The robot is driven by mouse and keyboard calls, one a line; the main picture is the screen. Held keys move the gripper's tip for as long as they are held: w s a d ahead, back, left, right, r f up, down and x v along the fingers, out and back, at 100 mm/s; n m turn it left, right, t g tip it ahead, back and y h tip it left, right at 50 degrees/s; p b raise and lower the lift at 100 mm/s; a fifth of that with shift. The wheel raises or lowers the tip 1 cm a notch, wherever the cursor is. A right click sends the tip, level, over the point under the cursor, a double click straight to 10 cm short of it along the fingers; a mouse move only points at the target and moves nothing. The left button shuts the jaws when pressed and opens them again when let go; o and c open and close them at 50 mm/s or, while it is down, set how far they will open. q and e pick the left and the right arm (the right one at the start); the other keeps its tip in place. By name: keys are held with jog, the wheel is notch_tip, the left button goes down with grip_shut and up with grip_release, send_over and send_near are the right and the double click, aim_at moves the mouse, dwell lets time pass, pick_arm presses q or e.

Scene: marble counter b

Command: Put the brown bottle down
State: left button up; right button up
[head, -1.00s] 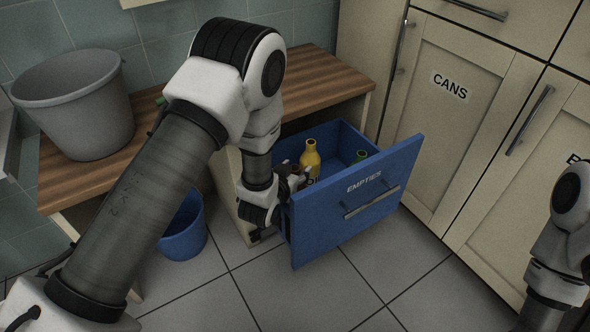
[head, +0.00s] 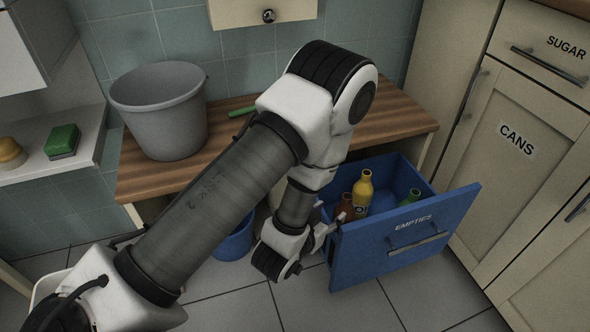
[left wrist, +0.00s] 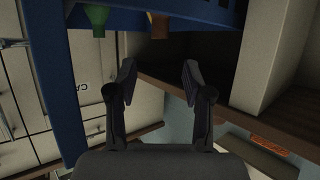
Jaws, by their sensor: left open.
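The brown bottle (head: 346,203) stands in the open blue drawer (head: 365,267) labelled EMPTIES, at its left side, partly hidden by my left gripper and the drawer front. My left gripper (head: 332,226) is open and empty at the drawer's left edge, apart from the bottle. In the left wrist view the open fingers (left wrist: 158,78) have nothing between them. A brownish-yellow bottle end shows beyond them there; I cannot tell which bottle it is. My right gripper is not in view.
A yellow bottle (head: 363,190) and a green bottle (head: 410,197) stand in the same drawer. A grey bucket (head: 160,115) is on the wooden counter (head: 400,120). A blue bin (head: 235,243) is on the floor below. Cupboards stand at the right.

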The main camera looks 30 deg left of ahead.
pick_arm(q)
jog(key=s+a+f+g, duration=0.2)
jog(key=s+f+g, duration=0.4)
jog(key=s+f, duration=0.3)
jog(key=s+a+f+g, duration=0.1)
jog(key=s+f+g, duration=0.6)
jog(key=s, duration=0.9)
jog(key=shift+a+f+n+g, duration=0.3)
jog(key=shift+a+f+n, duration=0.1)
jog(key=shift+f, duration=0.5)
